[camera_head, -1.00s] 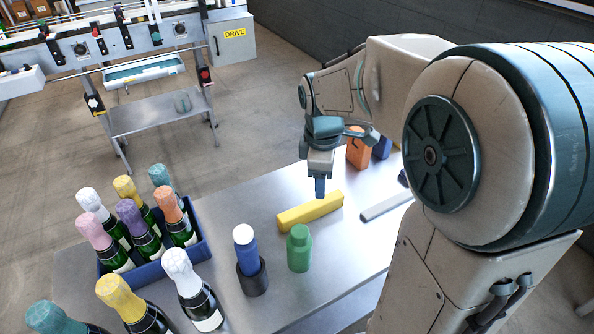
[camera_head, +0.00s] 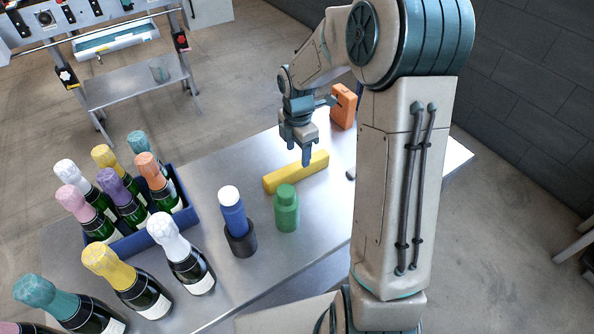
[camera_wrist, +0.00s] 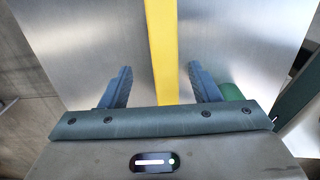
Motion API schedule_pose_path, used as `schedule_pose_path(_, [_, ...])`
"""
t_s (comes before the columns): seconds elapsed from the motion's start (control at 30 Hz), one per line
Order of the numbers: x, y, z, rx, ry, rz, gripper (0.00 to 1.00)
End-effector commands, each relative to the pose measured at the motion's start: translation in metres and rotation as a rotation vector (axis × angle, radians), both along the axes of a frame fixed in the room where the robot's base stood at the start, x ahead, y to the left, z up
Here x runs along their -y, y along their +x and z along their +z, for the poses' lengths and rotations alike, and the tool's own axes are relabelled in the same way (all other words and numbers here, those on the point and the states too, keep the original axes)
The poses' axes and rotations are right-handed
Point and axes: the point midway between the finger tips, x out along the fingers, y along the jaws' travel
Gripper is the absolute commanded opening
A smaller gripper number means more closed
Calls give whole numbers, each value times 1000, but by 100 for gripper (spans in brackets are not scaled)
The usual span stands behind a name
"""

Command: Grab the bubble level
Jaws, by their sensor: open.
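The bubble level is a long yellow bar (camera_head: 283,181) lying flat on the metal table in the head view. My gripper (camera_head: 306,158) hangs above it, fingers pointing down. In the wrist view my gripper (camera_wrist: 160,82) is open, with one blue finger on each side of the yellow bar (camera_wrist: 162,40). The bar runs between the fingers, closer to the right one, and its near end is hidden behind the gripper body. I see no contact with the bar; the exact height gap is hard to tell.
A green bottle (camera_head: 286,210) stands close in front of the bar. Left of it, a blue white-topped item (camera_head: 232,212) stands in a dark cup (camera_head: 240,241). A blue crate (camera_head: 152,238) holds foil-topped bottles, with several more in front. An orange object (camera_head: 343,106) stands behind.

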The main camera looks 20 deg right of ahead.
Motion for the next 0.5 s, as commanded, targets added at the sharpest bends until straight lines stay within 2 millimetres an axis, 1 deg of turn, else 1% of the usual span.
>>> schedule_pose_path(0.17, [-1, -2, -12, -1, 1, 1, 56])
schedule_pose_path(0.33, [-4, -9, -37, -4, 0, 1, 56])
schedule_pose_path(0.4, [-4, -8, -47, -2, 0, 1, 56])
schedule_pose_path(0.5, [-4, -8, -55, -1, 1, 1, 56])
